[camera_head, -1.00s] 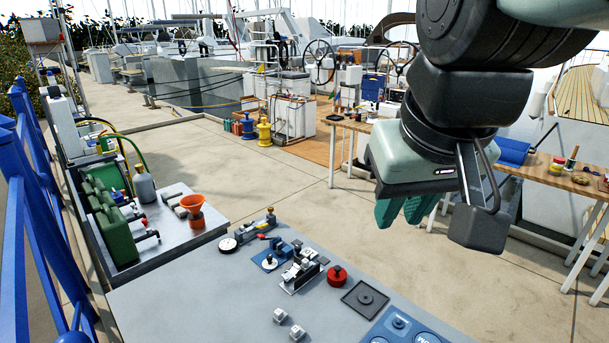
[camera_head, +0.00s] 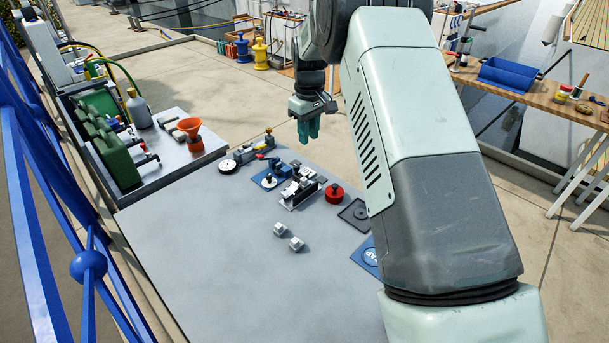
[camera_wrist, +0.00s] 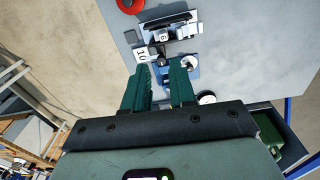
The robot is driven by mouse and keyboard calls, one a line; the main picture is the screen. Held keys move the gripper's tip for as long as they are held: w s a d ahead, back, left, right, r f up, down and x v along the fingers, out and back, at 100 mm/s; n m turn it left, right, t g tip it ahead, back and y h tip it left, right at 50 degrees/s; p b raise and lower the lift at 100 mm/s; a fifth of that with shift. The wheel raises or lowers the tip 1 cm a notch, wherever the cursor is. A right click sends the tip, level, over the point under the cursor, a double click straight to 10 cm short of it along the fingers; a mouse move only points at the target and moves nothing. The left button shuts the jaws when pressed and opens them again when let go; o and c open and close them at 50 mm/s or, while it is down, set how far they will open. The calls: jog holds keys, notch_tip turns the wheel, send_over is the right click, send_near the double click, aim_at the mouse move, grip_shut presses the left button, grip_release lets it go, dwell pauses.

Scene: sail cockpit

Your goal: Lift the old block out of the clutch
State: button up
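Small fittings stand near the far edge of the grey bench. A dark-railed fixture (camera_head: 300,194) carries small pale blocks. Beside it is a blue-based fitting (camera_head: 269,180) with a white disc. I cannot tell which of these is the clutch or which piece is the old block. In the wrist view the railed fixture (camera_wrist: 168,22) is at the top, with a white tag marked 10 (camera_wrist: 141,54) beside it. My gripper (camera_head: 308,136) hangs above and beyond the fittings. Its green fingers (camera_wrist: 160,80) are apart with nothing between them.
A red round knob (camera_head: 334,192) and a dark square plate (camera_head: 356,213) are right of the fixture. An orange funnel (camera_head: 190,128) stands on the left bench.

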send_near(305, 179)
jog(key=shift+n, duration=0.3)
notch_tip(305, 179, down, 9)
jog(key=shift+w+r, duration=0.1)
grip_shut()
